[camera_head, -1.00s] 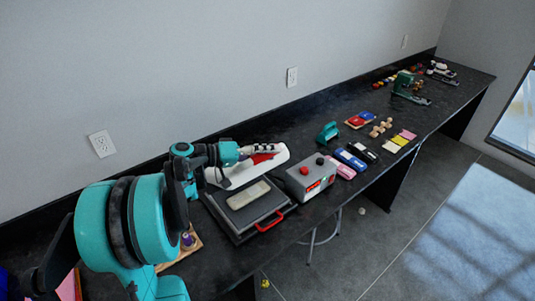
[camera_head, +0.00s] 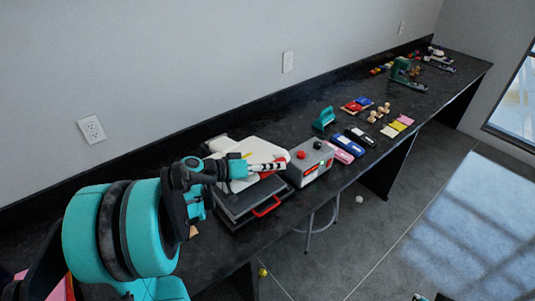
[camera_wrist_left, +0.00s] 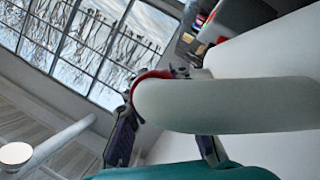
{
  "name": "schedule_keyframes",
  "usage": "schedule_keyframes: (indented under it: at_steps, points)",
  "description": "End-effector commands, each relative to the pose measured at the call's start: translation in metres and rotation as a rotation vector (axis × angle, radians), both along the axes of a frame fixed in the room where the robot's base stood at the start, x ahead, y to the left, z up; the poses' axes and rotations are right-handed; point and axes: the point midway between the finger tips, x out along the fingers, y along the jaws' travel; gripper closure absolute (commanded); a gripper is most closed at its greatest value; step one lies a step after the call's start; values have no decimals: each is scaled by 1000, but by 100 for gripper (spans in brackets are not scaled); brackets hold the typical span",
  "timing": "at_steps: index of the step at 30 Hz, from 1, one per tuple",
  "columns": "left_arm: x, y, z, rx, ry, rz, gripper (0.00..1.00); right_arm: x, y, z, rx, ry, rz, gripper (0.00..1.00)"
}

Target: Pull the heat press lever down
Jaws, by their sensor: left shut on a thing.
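The heat press stands on the black bench in the head view. Its white upper part (camera_head: 262,147) now sits low over the dark grey base (camera_head: 240,210), which has a red front handle (camera_head: 267,207). My left gripper (camera_head: 270,167) is at the front of the white part, shut on the press lever, which is mostly hidden by the fingers; a bit of red shows beside them. In the left wrist view, a thick pale rounded bar (camera_wrist_left: 225,105) crosses in front of my left gripper's fingers (camera_wrist_left: 165,80), with red behind it.
A grey control box (camera_head: 310,162) with a red button stands just right of the press. A teal tool (camera_head: 324,119), dark and pink blocks (camera_head: 348,147) and other small items lie farther along the bench. The wall is behind; the bench's front edge is close.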

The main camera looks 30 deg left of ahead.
Motion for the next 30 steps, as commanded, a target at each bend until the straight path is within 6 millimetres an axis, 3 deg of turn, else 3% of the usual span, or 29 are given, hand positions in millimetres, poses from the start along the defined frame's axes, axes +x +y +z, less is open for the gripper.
schedule_keyframes:
  at_steps: [1, 3, 12, 18, 30]
  points:
    - [-3, -5, -21, 32, -11, -3, 100, 0, 0, -14, 0, 0, 0, 100]
    - [-4, -10, -38, 76, -29, -4, 100, 0, 0, -24, 0, 0, 0, 100]
    - [-7, -17, -90, 217, -88, -3, 100, 0, 0, -55, 0, 0, 0, 100]
    - [-7, -17, -102, 254, -105, -2, 100, 0, 0, -62, 0, 0, 0, 100]
    - [-9, -18, -106, 266, -104, -5, 100, 0, 0, -63, 0, 0, 0, 100]
